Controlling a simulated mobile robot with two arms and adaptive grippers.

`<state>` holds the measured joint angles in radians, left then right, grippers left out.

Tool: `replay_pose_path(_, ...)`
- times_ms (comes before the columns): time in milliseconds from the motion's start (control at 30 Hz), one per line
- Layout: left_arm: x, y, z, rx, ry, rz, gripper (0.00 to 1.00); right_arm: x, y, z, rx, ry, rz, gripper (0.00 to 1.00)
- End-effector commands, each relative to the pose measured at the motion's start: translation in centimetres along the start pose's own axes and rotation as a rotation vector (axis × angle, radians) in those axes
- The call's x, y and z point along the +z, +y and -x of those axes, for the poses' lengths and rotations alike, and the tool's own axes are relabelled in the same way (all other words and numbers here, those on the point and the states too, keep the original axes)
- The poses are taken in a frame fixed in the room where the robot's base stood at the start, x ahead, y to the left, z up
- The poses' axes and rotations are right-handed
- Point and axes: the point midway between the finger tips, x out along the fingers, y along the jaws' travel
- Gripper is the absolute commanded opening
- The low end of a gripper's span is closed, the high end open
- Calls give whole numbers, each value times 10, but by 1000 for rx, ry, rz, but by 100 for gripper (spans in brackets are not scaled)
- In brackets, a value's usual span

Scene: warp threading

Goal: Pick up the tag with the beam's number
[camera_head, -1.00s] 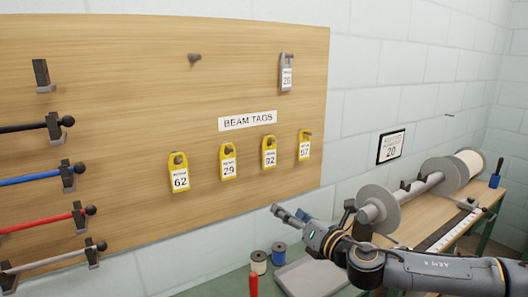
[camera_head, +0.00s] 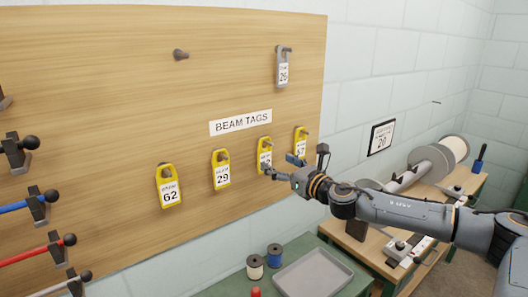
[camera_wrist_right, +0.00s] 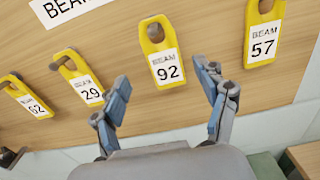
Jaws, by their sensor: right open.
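Several yellow tags hang on pegs on the wooden board under the BEAM TAGS label: tag 62 (camera_head: 169,187), tag 29 (camera_head: 221,170), tag 92 (camera_head: 264,149) and tag 57 (camera_head: 301,137). A grey tag (camera_head: 283,68) reading 26 hangs higher up. My right gripper (camera_head: 282,165) is open and empty in front of tag 92, partly covering it. In the right wrist view, tag 92 (camera_wrist_right: 165,63) shows ahead between the spread fingers (camera_wrist_right: 165,82), apart from them. Tag 57 (camera_wrist_right: 263,40) lies right of the fingers. My left gripper is out of view.
A framed wall sign (camera_head: 381,137) shows 20; its small print is unreadable. The beam (camera_head: 413,172) rests on a wooden bench at right. A grey tray (camera_head: 313,273) and two thread spools (camera_head: 274,255) stand below. Rods on hooks line the board's left side.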

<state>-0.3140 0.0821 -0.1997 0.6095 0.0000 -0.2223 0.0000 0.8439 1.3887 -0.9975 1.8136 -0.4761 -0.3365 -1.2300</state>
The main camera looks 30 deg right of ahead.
Motion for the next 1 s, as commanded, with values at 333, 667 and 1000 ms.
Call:
replay_pose_path(333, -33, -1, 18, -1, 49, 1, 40, 7, -2, -28, 1, -1, -3, 74)
replay_pose_path(667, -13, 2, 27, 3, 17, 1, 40, 5, -5, -60, -1, 0, 0, 74)
replay_pose_path(1000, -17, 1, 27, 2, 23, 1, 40, 5, -5, -61, -1, 0, 0, 51)
